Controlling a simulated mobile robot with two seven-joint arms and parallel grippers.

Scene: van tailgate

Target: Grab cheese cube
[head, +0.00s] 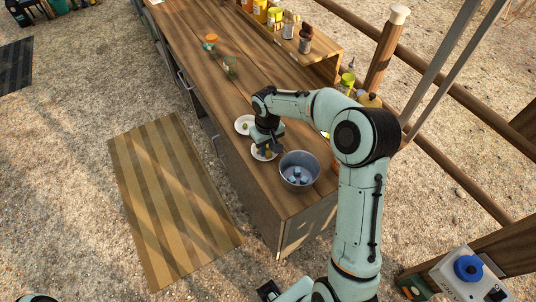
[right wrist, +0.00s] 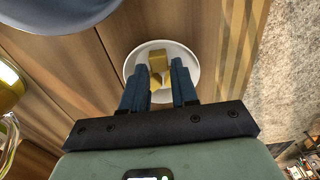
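The cheese cube (right wrist: 158,62) is a yellow block on a small white plate (right wrist: 188,58) in the right wrist view. My right gripper (right wrist: 159,68) has its two blue fingers on either side of the cube, with a gap visible, so it looks open around it. In the head view the right gripper (head: 265,150) is low over the near white plate (head: 256,154) on the wooden counter, and the arm partly hides the plate. My left gripper is not visible.
A grey metal pot (head: 299,185) with bluish pieces inside stands just right of the plate. Another white plate (head: 241,124) lies behind it. Jars and bottles (head: 305,40) stand on a raised shelf at the back. The counter's middle (head: 200,75) is mostly clear.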

